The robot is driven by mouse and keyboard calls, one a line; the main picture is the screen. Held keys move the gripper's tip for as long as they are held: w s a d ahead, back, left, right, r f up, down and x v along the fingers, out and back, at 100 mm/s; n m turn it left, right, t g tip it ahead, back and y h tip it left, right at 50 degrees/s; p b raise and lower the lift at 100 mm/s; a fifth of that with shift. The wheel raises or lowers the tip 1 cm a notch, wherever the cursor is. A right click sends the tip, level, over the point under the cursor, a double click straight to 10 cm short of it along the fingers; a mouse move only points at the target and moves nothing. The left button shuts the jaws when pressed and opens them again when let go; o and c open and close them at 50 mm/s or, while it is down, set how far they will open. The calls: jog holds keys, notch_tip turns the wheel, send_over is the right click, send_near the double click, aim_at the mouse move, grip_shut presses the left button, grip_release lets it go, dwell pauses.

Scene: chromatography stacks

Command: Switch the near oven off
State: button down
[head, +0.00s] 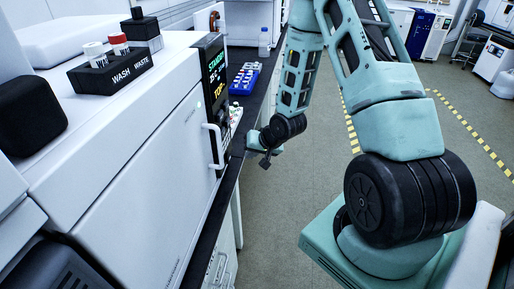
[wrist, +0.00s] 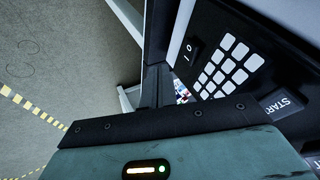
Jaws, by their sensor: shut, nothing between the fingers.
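The near oven (head: 150,150) is the large white cabinet at the left in the head view, with a door handle (head: 214,146) and a lit display (head: 216,75) reading STANDBY. The wrist view shows a black control panel (wrist: 240,35) with a rocker switch (wrist: 189,50), a white keypad (wrist: 229,65) and a START button (wrist: 284,104). The switch's position is too small to tell. My gripper (head: 265,163) is shut and empty, to the right of the oven front. In the wrist view its fingers (wrist: 156,86) are beside the panel, left of and below the switch.
A black WASH/WASTE holder (head: 112,72) with capped vials stands on the oven. A blue vial rack (head: 244,78) and a bottle (head: 264,42) stand on the dark bench beyond.

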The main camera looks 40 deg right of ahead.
aim_at(228, 157)
jog(key=shift+w+a+f+p, duration=0.35)
jog(key=shift+w+a, duration=0.2)
jog(key=shift+w, duration=0.15)
jog(key=shift+w+a+f+p, duration=0.2)
jog(key=shift+w+a+f, duration=0.2)
jog(key=shift+w+a, duration=0.25)
jog(key=shift+w+a+f+p, duration=0.35)
jog(key=shift+w+a, duration=0.1)
jog(key=shift+w, duration=0.3)
jog(key=shift+w+a+r+m+h+b, duration=0.1)
jog(key=shift+w+a+m+h+b, duration=0.2)
jog(key=shift+a+m+h+b, duration=0.65)
jog(key=shift+d+y, duration=0.25)
